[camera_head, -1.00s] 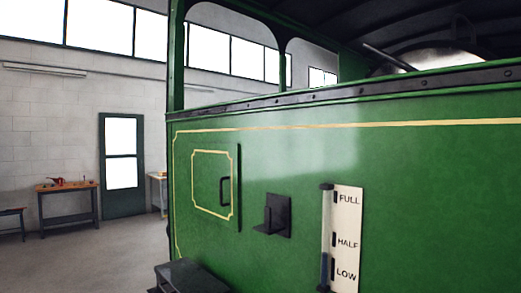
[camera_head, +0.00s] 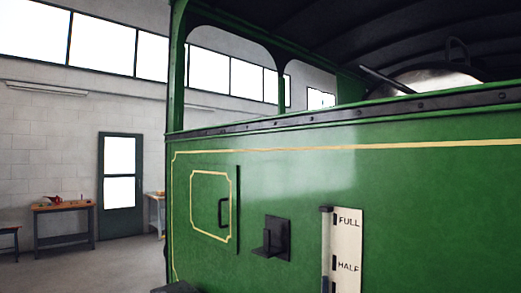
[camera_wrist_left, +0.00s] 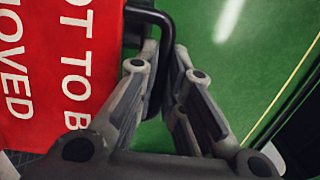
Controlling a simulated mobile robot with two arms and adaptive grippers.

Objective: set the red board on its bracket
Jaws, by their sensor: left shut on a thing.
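The red board (camera_wrist_left: 62,65) with white lettering, partly readable as "NOT TO B" and "MOVED", fills the left of the left wrist view, cut off by the frame edge. My left gripper (camera_wrist_left: 167,60) is shut on the black handle (camera_wrist_left: 160,35) at the board's edge. A green surface lies behind them. Neither gripper nor the board shows in the head view.
Left of the bracket is a panel (camera_head: 210,205) with a black handle. Right of it is a gauge plate (camera_head: 348,240) reading FULL and HALF. A dark step (camera_head: 178,287) shows low at left. A workbench (camera_head: 62,208) stands by the far wall; the floor between is clear.

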